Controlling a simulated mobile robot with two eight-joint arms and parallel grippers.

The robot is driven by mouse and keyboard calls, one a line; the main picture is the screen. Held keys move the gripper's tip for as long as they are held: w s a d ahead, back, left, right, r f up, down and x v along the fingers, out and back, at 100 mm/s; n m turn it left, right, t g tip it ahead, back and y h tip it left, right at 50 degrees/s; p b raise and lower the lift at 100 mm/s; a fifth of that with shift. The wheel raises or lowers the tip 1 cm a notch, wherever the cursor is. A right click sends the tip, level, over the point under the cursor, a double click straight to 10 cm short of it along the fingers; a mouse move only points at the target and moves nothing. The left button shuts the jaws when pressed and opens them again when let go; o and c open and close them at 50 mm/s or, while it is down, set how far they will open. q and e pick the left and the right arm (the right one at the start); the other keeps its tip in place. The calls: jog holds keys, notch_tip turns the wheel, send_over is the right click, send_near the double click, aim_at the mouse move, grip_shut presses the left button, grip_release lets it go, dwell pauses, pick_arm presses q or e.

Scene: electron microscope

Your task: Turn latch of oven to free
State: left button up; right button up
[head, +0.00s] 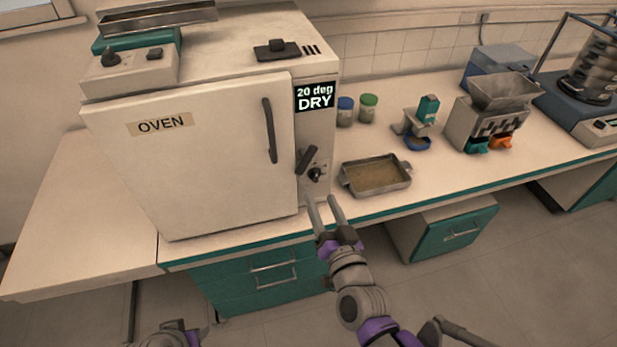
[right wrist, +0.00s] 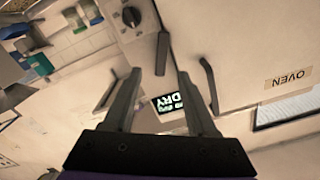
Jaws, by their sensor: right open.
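The cream oven (head: 215,150) stands on the bench with its door shut, a long dark handle (head: 270,130) on the door. The oven latch (head: 306,160) is a short dark bar at the door's right edge, tilted with its upper end to the right. In the right wrist view the latch (right wrist: 162,53) lies just beyond the fingertips, between their lines. My right gripper (head: 325,200) is open and empty, below the latch and apart from it; it also shows in the right wrist view (right wrist: 159,75). Only part of my left arm shows at the bottom left, its fingers unseen.
A round knob (head: 316,174) sits just below the latch, and a "20 deg DRY" display (head: 315,96) above. A metal tray (head: 376,175) of brown material stands right of the oven. Two jars (head: 368,108) and a hopper device (head: 490,112) stand farther right. The bench's front edge is green.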

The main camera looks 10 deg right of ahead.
aim_at(306, 164)
jog(key=w, duration=1)
jog(key=shift+w+a+r, duration=0.15)
jog(key=shift+w+a, duration=0.15)
jog(key=shift+a, duration=0.05)
grip_shut()
